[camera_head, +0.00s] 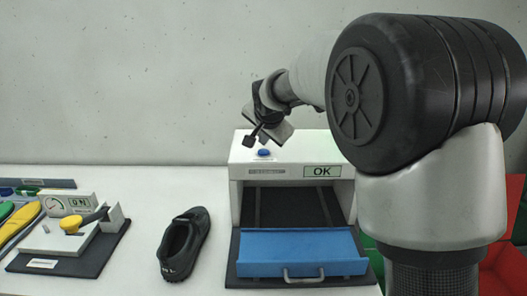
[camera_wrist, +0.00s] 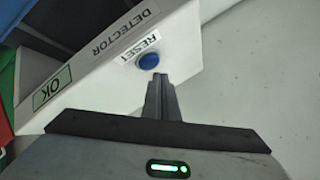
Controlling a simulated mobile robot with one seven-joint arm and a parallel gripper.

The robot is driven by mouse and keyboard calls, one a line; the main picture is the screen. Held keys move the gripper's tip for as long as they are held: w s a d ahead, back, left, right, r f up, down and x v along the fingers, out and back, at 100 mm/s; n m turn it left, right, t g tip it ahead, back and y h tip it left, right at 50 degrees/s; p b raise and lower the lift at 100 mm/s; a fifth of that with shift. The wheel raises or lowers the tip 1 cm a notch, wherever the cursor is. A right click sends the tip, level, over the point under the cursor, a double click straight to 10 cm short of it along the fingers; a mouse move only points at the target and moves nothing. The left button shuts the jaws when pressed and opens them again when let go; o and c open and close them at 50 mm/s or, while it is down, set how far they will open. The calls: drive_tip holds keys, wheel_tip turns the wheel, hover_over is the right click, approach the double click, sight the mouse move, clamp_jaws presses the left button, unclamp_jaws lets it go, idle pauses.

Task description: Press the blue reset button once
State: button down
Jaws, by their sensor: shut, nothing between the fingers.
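The blue reset button (camera_head: 263,153) sits on top of the white detector box (camera_head: 243,190). In the wrist view the button (camera_wrist: 149,61) shows as a round blue cap beside a RESET label (camera_wrist: 138,48). My gripper (camera_head: 249,141) is shut and empty, above and a little to the left of the button in the head view. In the wrist view the shut fingertips (camera_wrist: 160,80) point toward the button and appear just short of it. I cannot tell the exact height gap. The detector's display (camera_head: 322,171) reads OK.
A blue drawer (camera_head: 300,250) with a handle stands open at the detector's front. A black shoe (camera_head: 184,243) lies on the white table (camera_head: 140,200) to its left. A gauge fixture (camera_head: 70,235) with a yellow knob is farther left. Red and green bins lie at the right.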

sight(264, 153)
drive_tip(key=shift+f, duration=0.15)
drive_tip(key=shift+f+b, duration=0.3)
drive_tip(key=shift+b, duration=0.3)
drive_tip(key=shift+f+b, duration=0.5)
idle(0.9)
drive_tip(key=shift+r+p, duration=0.5)
drive_tip(key=shift+r, duration=0.4)
drive_tip(key=shift+r+p, duration=1.6)
drive_tip(key=shift+r, duration=0.95)
